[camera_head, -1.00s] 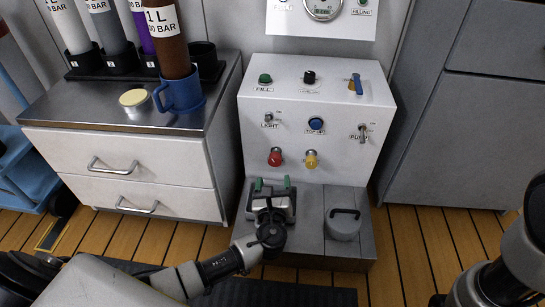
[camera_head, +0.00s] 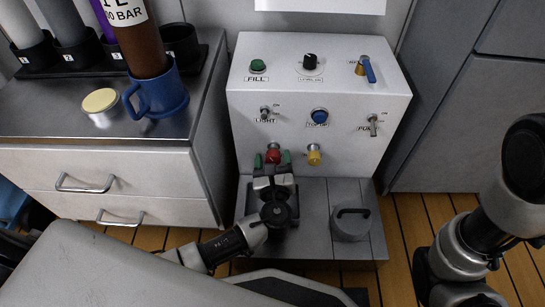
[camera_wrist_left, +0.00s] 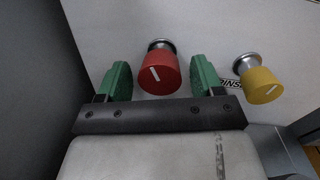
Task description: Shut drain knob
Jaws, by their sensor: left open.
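A red knob (camera_head: 273,155) with a chrome stem sits low on the front of the white control panel (camera_head: 240,130). In the left wrist view the red knob (camera_wrist_left: 158,75) shows a slanted white mark on its face. No label for it can be read. My left gripper (camera_head: 273,162) is open just in front of the red knob. In the left wrist view its green fingertips (camera_wrist_left: 160,82) stand on either side of the knob, with a gap on each side. A link of my right arm shows at the right; its gripper cannot be seen.
A yellow knob (camera_head: 314,156) is close to the right of the red one. Above are a blue button (camera_head: 320,115) and toggle switches. A grey lid with a handle (camera_head: 351,224) is on the base below. A drawer cabinet (camera_head: 120,172) stands to the left.

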